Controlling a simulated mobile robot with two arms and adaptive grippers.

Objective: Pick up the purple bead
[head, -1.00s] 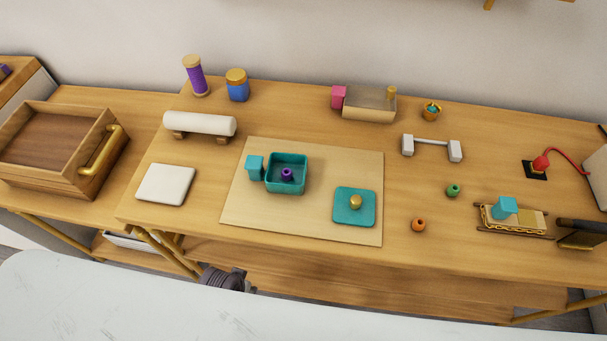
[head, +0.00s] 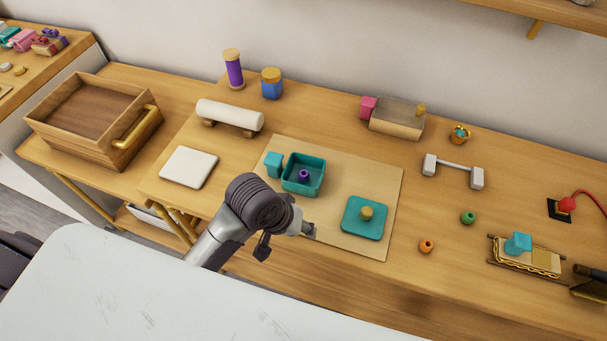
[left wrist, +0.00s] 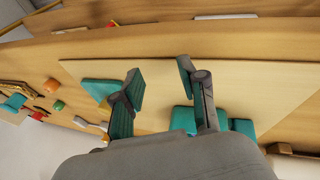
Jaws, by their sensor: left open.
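The purple bead (head: 303,174) sits inside an open teal box (head: 317,187) on the pale work mat (head: 345,235). My left gripper (head: 286,238) is over the front edge of the mat, apart from the box and nearer to me than it. Its two fingers are spread with nothing between them; they also show in the left wrist view (left wrist: 161,75). In that view the teal box (left wrist: 183,121) is partly behind a finger, and the bead does not show. My right gripper is in no view.
A teal lid (head: 358,228) with a gold knob lies right of the box, and a teal block (head: 273,163) stands left of it. An orange bead (head: 426,246) and a green bead (head: 467,217) lie further right. A white pad (head: 188,167) lies left of the mat.

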